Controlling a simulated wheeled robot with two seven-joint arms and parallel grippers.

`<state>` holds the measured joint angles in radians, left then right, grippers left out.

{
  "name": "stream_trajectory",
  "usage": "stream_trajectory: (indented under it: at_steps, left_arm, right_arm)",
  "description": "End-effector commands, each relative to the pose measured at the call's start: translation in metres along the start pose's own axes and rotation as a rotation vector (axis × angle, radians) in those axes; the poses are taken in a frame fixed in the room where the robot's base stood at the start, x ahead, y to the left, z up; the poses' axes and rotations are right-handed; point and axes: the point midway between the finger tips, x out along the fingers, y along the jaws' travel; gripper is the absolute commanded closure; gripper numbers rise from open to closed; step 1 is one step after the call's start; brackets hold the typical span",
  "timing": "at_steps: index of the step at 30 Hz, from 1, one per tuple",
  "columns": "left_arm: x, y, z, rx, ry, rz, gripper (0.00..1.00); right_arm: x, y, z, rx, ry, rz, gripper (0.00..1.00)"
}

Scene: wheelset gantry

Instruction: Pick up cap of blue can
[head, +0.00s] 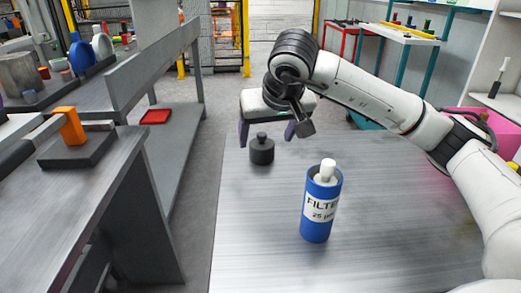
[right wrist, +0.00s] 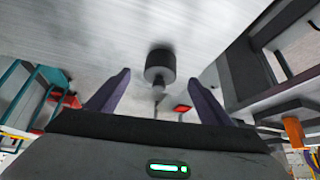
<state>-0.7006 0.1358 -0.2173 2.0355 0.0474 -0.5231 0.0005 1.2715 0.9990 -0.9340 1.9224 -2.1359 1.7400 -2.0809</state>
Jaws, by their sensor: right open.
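The blue can (head: 318,215) stands upright on the metal table with a "FILTER" label. Its top is open and a white cylinder (head: 327,167) sticks out of it. The dark grey cap (head: 262,153), a short round piece with a knob on top, stands on the table left of and behind the can. My right gripper (head: 266,140) is open, its two purple-grey fingers either side of the cap's knob in the picture. In the right wrist view the cap (right wrist: 160,64) shows between and beyond the fingertips, apparently not touched. My left gripper is not in view.
The metal table (head: 400,230) is bare around the can and cap. A grey workbench (head: 135,210) with an orange-handled block (head: 72,128) stands at left, across a floor gap. A red tray (head: 155,117) lies on a lower shelf. A cart (head: 405,35) stands behind.

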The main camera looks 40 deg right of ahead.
Motion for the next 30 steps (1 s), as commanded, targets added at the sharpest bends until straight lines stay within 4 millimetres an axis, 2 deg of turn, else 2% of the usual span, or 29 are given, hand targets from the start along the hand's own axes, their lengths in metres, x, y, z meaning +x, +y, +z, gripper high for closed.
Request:
stream_trajectory:
  at_steps: [7,15,24,30]
  left_arm:
    - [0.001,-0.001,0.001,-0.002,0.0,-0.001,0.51]
    - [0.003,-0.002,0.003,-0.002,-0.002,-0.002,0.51]
    - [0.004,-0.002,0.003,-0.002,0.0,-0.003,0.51]
    - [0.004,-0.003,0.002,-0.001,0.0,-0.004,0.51]
  right_arm:
    - [0.022,0.0,-0.002,0.001,-0.002,0.0,0.26]
    - [0.059,-0.001,-0.008,0.0,-0.002,-0.001,0.26]
    - [0.063,-0.001,-0.009,-0.001,0.001,-0.001,0.26]
    - [0.063,0.0,-0.009,0.0,0.001,-0.001,0.59]
